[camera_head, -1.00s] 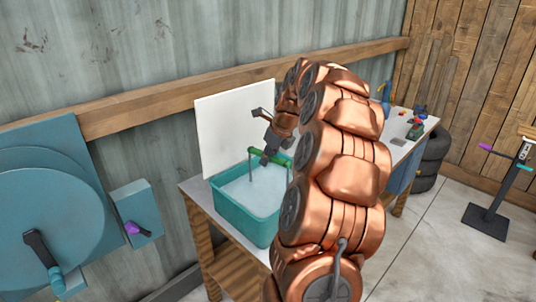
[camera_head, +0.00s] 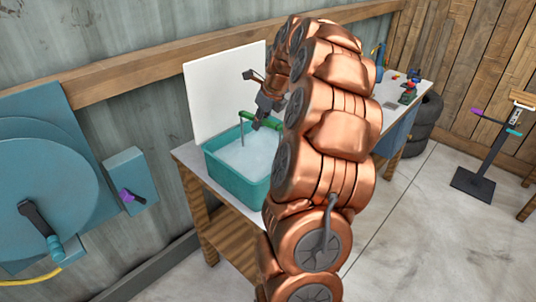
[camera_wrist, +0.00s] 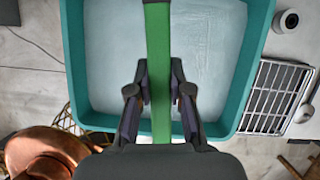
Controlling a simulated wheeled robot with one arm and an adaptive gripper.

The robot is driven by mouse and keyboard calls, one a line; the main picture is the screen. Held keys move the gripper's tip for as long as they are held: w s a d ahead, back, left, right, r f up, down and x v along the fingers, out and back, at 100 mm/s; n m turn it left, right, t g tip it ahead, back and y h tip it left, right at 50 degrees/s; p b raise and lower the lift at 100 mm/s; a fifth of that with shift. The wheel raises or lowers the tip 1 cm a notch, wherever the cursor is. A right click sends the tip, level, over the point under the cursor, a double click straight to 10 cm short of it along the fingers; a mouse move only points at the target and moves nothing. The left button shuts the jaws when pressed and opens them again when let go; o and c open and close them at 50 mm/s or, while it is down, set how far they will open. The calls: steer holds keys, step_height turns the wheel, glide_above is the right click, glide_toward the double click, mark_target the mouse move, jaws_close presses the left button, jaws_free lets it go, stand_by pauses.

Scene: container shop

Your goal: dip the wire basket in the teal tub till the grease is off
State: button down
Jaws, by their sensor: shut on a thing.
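The teal tub (camera_head: 228,183) stands on the bench and holds pale, cloudy liquid; it also shows in the wrist view (camera_wrist: 255,40). My gripper (camera_head: 259,124) is above the tub. It is shut on the green handle of the wire basket (camera_head: 248,119), and the handle runs between both fingers in the wrist view (camera_wrist: 159,70). A thin upright drops from the handle's left end toward the liquid. My arm hides the tub's right side in the head view.
A white board (camera_head: 215,95) stands behind the tub. A wire rack (camera_wrist: 268,98) lies right of the tub in the wrist view. Small items (camera_head: 408,92) sit at the bench's far end. A teal wheel machine (camera_head: 45,190) is at the left.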

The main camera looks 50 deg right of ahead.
steer(key=shift+r, duration=0.35)
steer(key=shift+f, duration=0.6)
steer(key=shift+r, duration=0.15)
steer(key=shift+r+p, duration=0.3)
steer(key=shift+r, duration=0.15)
stand_by(0.4)
step_height(320, 180, up, 14)
steer(key=p, duration=0.6)
steer(key=shift+f, duration=0.25)
stand_by(0.9)
